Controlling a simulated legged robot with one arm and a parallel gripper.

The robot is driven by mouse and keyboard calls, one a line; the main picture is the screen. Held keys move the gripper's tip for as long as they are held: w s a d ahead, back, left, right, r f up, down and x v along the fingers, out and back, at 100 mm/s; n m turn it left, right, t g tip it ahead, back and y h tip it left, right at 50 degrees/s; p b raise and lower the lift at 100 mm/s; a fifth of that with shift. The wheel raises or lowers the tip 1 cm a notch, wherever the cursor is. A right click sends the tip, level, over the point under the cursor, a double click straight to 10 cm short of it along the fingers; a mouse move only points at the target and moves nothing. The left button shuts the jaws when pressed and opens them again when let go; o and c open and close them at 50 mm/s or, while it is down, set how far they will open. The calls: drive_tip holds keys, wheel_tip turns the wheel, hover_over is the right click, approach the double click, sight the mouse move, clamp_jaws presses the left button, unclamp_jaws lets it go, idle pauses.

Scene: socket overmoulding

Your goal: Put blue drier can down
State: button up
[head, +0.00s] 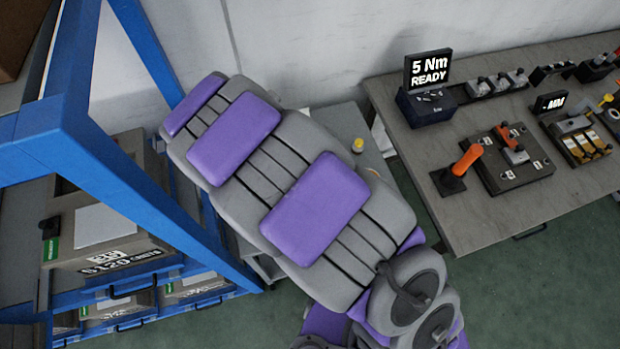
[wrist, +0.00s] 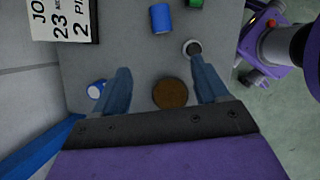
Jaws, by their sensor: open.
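In the wrist view, my gripper (wrist: 163,76) is open, its two blue fingers wide apart above a grey tabletop (wrist: 130,50). A blue can (wrist: 161,18) is on the tabletop beyond the fingertips, apart from them. A second blue object with a white part (wrist: 96,89) is just outside the left finger. I cannot tell which is the drier can. A brown round thing (wrist: 170,93) shows between the fingers, but I cannot tell if anything touches it. In the head view my arm hides the gripper and most of this table.
A pale cup-like ring (wrist: 192,47) is close to the right fingertip; a green object (wrist: 195,3) lies beyond. A sign (wrist: 62,20) stands at upper left. A blue rack (head: 75,150) is left of my arm; a tool bench (head: 420,170) is right. A yellow-topped item (head: 358,145) is beside my arm.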

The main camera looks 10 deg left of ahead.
drive_tip(key=b+x, duration=0.2)
drive_tip(key=x, duration=0.8)
drive_tip(key=shift+w+a+f+b, duration=0.1)
drive_tip(key=shift+w+f+b, duration=0.05)
drive_tip(key=shift+f+b, duration=0.25)
drive_tip(key=shift+w+f, duration=0.1)
drive_tip(key=shift+f, duration=0.2)
drive_tip(key=shift+w+d+f+b, duration=0.15)
drive_tip(key=shift+d+f+b, duration=0.25)
drive_tip(key=shift+d, duration=0.35)
drive_tip(key=b+x, duration=0.1)
drive_tip(key=x, duration=0.2)
drive_tip(key=shift+w+d+f, duration=0.2)
drive_tip(key=shift+f, duration=0.1)
drive_tip(key=shift+w+a+f+b, duration=0.1)
drive_tip(key=shift+a+f+b, duration=0.05)
drive_tip(key=shift+f+b, duration=0.15)
drive_tip(key=shift+c, duration=0.4)
